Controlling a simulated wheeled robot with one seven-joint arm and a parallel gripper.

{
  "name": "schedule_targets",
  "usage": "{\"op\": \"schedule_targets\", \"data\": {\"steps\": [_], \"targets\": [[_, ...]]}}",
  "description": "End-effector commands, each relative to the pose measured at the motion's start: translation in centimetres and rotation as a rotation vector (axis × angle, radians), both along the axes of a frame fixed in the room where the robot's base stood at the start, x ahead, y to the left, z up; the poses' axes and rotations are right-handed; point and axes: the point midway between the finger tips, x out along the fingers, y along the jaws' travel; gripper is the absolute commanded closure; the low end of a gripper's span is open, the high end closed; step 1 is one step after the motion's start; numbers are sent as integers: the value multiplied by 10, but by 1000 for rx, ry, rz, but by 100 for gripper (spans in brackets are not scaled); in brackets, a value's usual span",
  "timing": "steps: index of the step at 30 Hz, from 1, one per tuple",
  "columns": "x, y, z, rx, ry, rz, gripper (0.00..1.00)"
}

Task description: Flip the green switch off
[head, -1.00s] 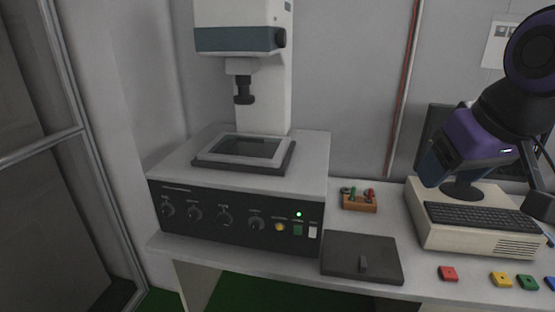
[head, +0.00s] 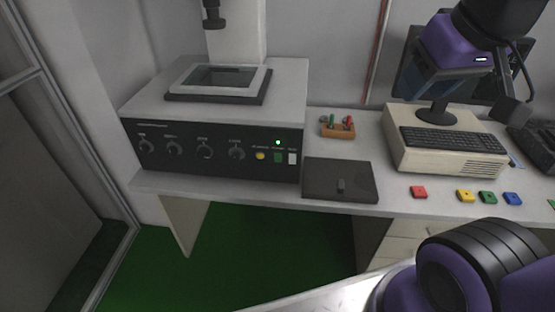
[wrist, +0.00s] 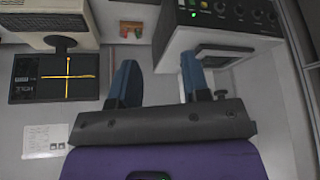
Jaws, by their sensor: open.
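The green switch (head: 278,157) is on the black front panel (head: 215,150) of the grey machine. It sits between a round yellow button (head: 260,156) and a white switch (head: 292,158). A small green light (head: 278,142) glows just above it. The wrist view shows the panel upside down at the upper right, with the lit green light (wrist: 193,14); the switch is too small there to make out surely. My gripper (wrist: 158,75) has its two blue fingers apart with nothing between them. In the head view my gripper (head: 425,80) hangs above the computer, right of and higher than the switch.
A dark flat box (head: 325,185) lies on the bench right of the panel. Behind it is a wooden holder (head: 338,132). A beige computer with keyboard (head: 450,140) and several coloured blocks (head: 418,192) are further right. The space before the panel is clear.

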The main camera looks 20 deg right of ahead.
Motion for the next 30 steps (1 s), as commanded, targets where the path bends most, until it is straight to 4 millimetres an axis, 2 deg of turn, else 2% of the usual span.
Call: {"op": "schedule_targets", "data": {"steps": [1,5,6,18,30], "targets": [[1,0,-1,-2,8,0,69],[6,-2,-7,-21,56,-8,99],[8,-2,-11,-32,79,-12,100],[38,-15,-52,-236,366,-85,100],[74,-22,-89,-535,546,-149,100]]}}
